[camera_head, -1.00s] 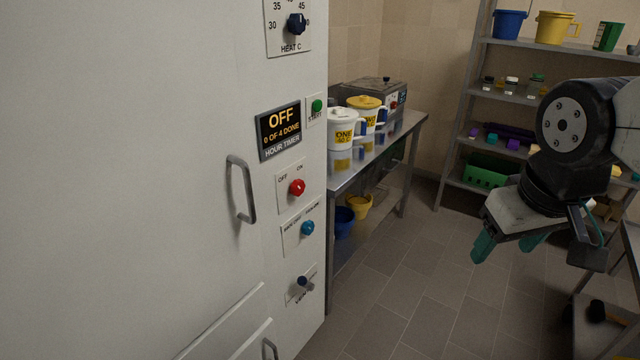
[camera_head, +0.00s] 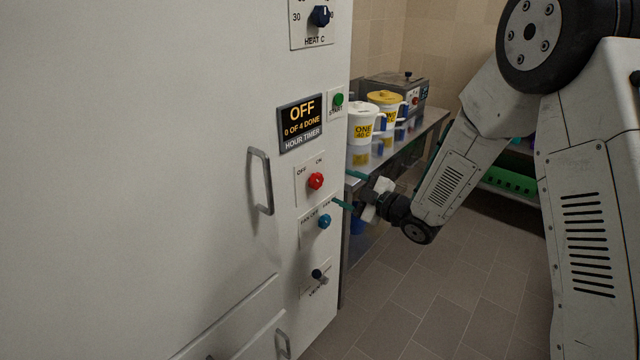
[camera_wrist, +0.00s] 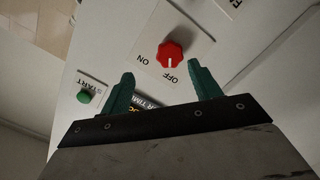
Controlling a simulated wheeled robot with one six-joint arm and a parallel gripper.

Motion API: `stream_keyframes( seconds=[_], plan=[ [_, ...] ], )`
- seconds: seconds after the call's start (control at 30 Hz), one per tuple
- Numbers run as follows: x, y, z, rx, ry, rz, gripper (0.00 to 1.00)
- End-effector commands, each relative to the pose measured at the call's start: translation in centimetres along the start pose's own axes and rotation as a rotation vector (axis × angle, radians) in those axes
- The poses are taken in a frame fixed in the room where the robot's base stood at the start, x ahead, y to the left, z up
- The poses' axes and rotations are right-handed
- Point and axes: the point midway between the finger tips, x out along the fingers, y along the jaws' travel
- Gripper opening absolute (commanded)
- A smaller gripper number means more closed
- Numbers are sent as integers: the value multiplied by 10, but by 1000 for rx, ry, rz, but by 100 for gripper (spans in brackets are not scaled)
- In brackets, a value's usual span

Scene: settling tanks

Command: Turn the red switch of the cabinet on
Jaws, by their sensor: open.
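The red switch (camera_head: 316,180) is a round red knob on a white plate marked OFF and ON, on the front of the white cabinet (camera_head: 150,120). The display (camera_head: 300,121) above it reads OFF, 0 OF 4 DONE. My gripper (camera_head: 345,189) is just to the right of the switch, with its two green fingers apart and nothing between them. In the wrist view, the red switch (camera_wrist: 171,54) is ahead of my open gripper (camera_wrist: 160,80), beyond the fingertips and between their lines. The fingers appear clear of the knob. Its white mark points toward OFF.
The green START button (camera_head: 338,99) is above the switch and the blue fan knob (camera_head: 324,221) just below. A dark lower knob (camera_head: 317,274) and a door handle (camera_head: 261,181) also stick out. A steel table (camera_head: 424,126) with lidded pots stands behind my gripper.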

Motion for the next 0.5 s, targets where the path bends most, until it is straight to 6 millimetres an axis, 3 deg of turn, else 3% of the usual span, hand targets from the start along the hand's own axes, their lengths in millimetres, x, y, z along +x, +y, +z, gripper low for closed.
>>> stream_keyframes(
  seconds=[0.1, 0.27, 0.5],
  plan=[
    [5, -14, -2, -4, 74, 4, 63],
    [16, -18, -5, -8, 101, 8, 63],
    [55, -17, -9, -8, 101, 8, 63]
  ],
)
